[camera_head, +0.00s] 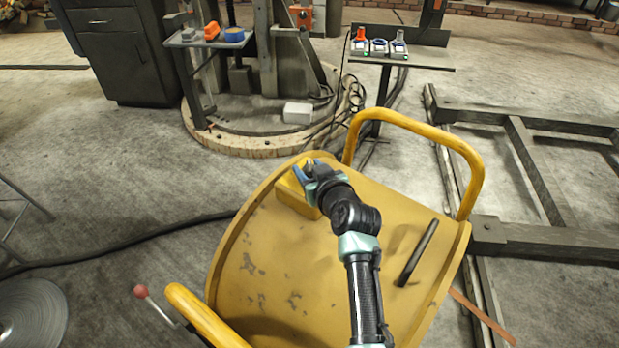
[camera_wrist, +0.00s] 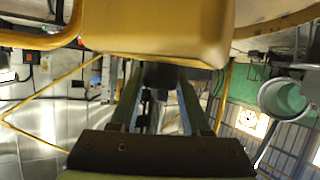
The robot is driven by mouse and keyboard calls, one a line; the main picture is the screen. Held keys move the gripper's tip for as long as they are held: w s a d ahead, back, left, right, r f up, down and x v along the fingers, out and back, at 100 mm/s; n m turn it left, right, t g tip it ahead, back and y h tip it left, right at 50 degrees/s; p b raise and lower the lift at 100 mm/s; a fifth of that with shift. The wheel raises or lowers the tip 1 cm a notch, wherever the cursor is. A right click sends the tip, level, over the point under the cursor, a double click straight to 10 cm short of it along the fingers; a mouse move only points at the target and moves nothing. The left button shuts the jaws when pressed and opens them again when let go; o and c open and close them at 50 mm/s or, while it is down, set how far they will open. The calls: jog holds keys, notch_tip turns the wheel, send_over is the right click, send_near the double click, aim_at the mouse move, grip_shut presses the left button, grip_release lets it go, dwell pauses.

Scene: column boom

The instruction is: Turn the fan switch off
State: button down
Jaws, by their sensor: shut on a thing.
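My gripper (camera_head: 308,170) is at the far-left part of a yellow platform, beside a yellow box (camera_head: 297,196). In the wrist view the box (camera_wrist: 155,32) fills the top middle. The two fingers of my gripper (camera_wrist: 160,85) are shut on a small dark part (camera_wrist: 160,74) just below the box in that picture. It looks like a knob or lever end; whether it is attached to the box cannot be told. No label marks a fan switch.
The yellow platform (camera_head: 275,270) has curved rails, including a right rail (camera_head: 465,150). A dark bar (camera_head: 418,253) lies on it. A red-knobbed lever (camera_head: 141,291) is at lower left. A round base with a machine column stands beyond. A dark metal frame (camera_head: 530,165) lies at right.

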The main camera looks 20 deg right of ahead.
jog(key=f+n+y+b, duration=0.1)
jog(key=n+y+b, duration=0.1)
jog(key=b, duration=0.3)
jog(key=shift+f+b, duration=0.1)
jog(key=shift+b, duration=0.2)
jog(key=n+g+y+b, duration=0.1)
jog(key=n+y+b, duration=0.1)
jog(key=b, duration=0.4)
jog(key=shift+n+g+y+b, duration=0.3)
jog(key=shift+n+g+y, duration=0.1)
jog(key=shift+y, duration=0.3)
jog(key=n+g+y+b, duration=0.1)
jog(key=b, duration=0.2)
jog(key=n+g+y+b, duration=0.1)
jog(key=n+y+b, duration=0.1)
jog(key=shift+a+r+b, duration=0.1)
jog(key=shift+r+b, duration=0.3)
jog(key=shift+n+g+y+b, duration=0.3)
jog(key=shift+n+g+b, duration=0.2)
jog(key=shift+n, duration=0.1)
jog(key=shift+c, duration=1.8)
grip_release()
jog(key=shift+r, duration=0.15)
